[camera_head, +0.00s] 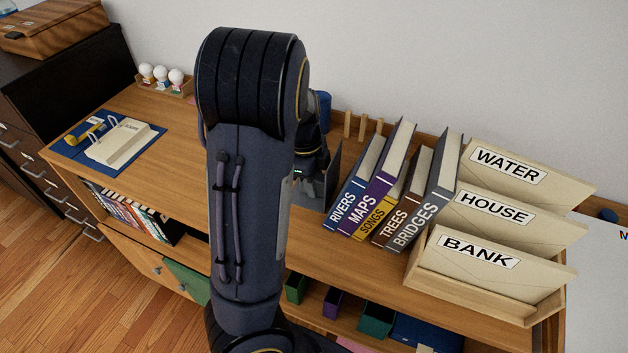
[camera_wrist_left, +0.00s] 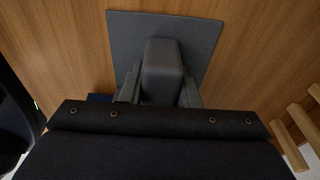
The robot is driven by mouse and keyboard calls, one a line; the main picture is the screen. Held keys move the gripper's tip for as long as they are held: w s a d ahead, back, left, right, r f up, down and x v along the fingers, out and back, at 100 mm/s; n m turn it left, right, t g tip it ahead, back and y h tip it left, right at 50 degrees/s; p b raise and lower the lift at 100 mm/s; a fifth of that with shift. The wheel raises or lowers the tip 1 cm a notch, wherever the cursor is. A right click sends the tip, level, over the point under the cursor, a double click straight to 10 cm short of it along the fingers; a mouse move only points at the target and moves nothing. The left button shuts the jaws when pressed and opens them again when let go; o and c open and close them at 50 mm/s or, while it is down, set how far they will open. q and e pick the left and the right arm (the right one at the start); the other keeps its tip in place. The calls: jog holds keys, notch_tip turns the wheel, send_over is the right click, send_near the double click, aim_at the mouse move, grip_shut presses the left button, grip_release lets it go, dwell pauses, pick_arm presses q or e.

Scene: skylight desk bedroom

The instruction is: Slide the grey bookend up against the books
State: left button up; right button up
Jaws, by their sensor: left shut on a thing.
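The grey bookend (camera_head: 334,170) stands on the wooden desk just left of the books. It is partly hidden behind my left arm. In the left wrist view its flat dark grey plate (camera_wrist_left: 203,38) lies beyond the fingers. My left gripper (camera_head: 308,180) is low beside it; in the left wrist view the gripper (camera_wrist_left: 162,88) is shut on a raised grey part of the bookend. The books, with Rivers (camera_head: 352,190) nearest, lean to the right in a row. I cannot tell whether the plate touches Rivers. My right gripper is out of view.
A wooden file holder (camera_head: 480,292) with Water, House and Bank folders stands right of the books. Wooden pegs (camera_head: 362,126) stand behind. Desk between mat and arm is clear.

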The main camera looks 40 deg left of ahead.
aim_at(332, 187)
pick_arm(q)
grip_shut()
jog(key=shift+w+d+p, duration=0.1)
jog(key=shift+w+d, duration=0.15)
jog(key=shift+d, duration=0.45)
jog(key=shift+w+d+p, duration=0.15)
jog(key=shift+w+d, duration=0.05)
jog(key=shift+d, duration=0.45)
jog(key=shift+w+d+p, duration=0.1)
jog(key=shift+w+d, duration=0.15)
jog(key=shift+d, duration=0.45)
jog(key=o, duration=0.9)
grip_release()
jog(key=shift+d, duration=0.15)
jog(key=shift+o, duration=0.2)
jog(key=r, duration=0.2)
jog(key=a+r, duration=0.1)
jog(key=r, duration=0.4)
jog(key=shift+s+a+r, duration=0.15)
jog(key=shift+s+r, duration=0.05)
jog(key=shift+r, duration=0.2)
